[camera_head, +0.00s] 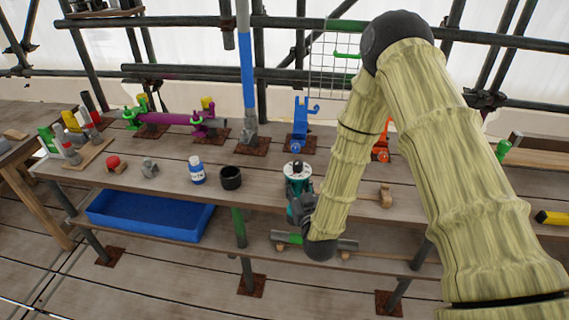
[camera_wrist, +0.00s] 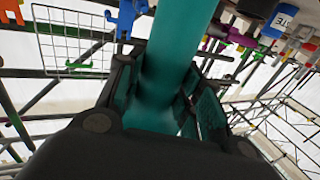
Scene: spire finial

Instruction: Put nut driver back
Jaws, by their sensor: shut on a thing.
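My gripper (camera_wrist: 165,105) is shut on a broad teal thing, which I take to be the nut driver (camera_wrist: 180,45). In the wrist view it runs from between the fingers to the top edge of the picture; its ends are out of sight. In the head view my gripper (camera_head: 300,205) is at the front edge of the workbench (camera_head: 270,190), and teal shows there with a pale, dark-topped part (camera_head: 297,170) above it. I cannot tell whether that part belongs to the nut driver. No holder for it can be made out with certainty.
A white-and-blue bottle (camera_head: 197,171) and a black cup (camera_head: 230,178) stand left of my gripper. A blue hook stand (camera_head: 301,128) is behind it, a wooden mallet (camera_head: 384,197) to the right. A blue bin (camera_head: 150,218) is on the lower shelf. Wire grid (camera_head: 335,70) hangs behind.

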